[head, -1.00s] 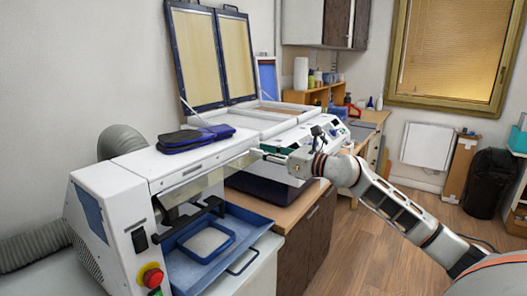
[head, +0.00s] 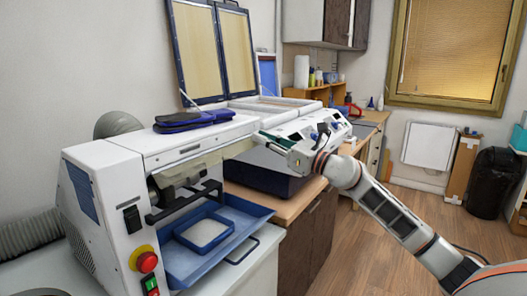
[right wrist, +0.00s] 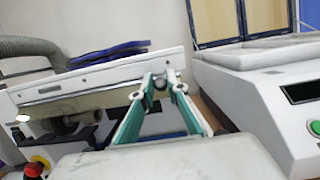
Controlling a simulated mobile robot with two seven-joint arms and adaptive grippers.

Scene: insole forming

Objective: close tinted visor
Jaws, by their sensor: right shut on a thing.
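The tinted visor (head: 205,164) is a yellowish see-through strip along the front of the white grinding machine (head: 110,180), below its top housing. It looks raised, with the roller and black bracket showing beneath it. It also shows in the right wrist view as a beige band (right wrist: 90,106). My right gripper (head: 259,138) is at the visor's right end. In the right wrist view its teal fingers (right wrist: 160,84) converge on a small round knob at that end and are shut on it. The exact contact is small and partly hidden by the fingers. My left gripper is out of view.
A blue tray (head: 262,213) with a smaller blue frame stands under the visor. A red stop button (head: 147,262) is on the machine's front. A dark blue item (head: 195,121) lies on its top. A white press (head: 315,130) with a raised lid stands behind my right arm.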

